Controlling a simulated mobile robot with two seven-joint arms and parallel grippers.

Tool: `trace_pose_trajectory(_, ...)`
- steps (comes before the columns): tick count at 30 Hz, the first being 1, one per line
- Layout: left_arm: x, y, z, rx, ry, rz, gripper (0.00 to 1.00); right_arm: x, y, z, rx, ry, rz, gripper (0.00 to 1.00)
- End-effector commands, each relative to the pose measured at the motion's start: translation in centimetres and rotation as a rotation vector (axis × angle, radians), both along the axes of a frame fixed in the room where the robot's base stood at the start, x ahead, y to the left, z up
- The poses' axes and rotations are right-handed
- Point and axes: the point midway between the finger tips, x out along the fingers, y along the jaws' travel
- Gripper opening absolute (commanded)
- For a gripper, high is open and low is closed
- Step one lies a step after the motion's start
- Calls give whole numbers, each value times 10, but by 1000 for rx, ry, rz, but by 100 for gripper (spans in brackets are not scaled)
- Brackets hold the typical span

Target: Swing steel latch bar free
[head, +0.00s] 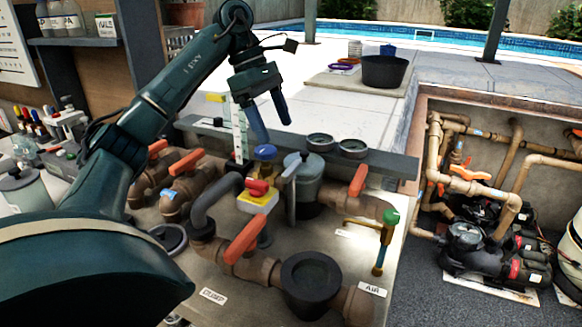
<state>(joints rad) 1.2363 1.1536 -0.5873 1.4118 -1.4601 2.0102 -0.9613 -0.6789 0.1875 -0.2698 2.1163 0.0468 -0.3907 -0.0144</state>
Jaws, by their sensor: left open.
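My left gripper (275,130) comes in from the upper left, pointing down. Its two fingers are apart with nothing between them. It is above the pipework, close to a blue knob (265,153). A narrow steel-grey bar (291,192) stands upright against the front of a grey lidded canister (307,178); it looks like the latch bar, but its pivot and catch are too small to make out. The gripper appears apart from the bar. My right gripper is not in view.
Orange-handled valves (243,238) and brown pipes crowd the panel. A yellow block with a red top (258,197) and a green-topped brass valve (386,236) stand near the canister. A grey ledge (385,160) with two round gauges runs behind. A pump pit (480,240) opens at right.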

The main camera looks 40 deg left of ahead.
Motion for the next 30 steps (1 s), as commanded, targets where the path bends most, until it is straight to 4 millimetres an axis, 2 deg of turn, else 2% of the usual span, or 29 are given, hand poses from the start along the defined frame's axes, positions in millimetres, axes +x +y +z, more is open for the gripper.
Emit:
trace_pose_trajectory(1, 1, -5, -20, -1, 4, -4, 75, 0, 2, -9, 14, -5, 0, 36)
trace_pose_trajectory(3, 3, -11, -33, -1, 3, -5, 75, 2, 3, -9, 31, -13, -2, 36)
trace_pose_trajectory(12, 9, -28, -72, 0, 3, 0, 75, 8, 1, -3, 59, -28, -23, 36)
trace_pose_trajectory(18, 10, -32, -81, 0, 0, 0, 75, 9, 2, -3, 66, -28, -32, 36)
trace_pose_trajectory(25, 10, -32, -81, 0, 0, 0, 75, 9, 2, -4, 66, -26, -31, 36)
trace_pose_trajectory(30, 10, -32, -81, 0, 0, 0, 62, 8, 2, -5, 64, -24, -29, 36)
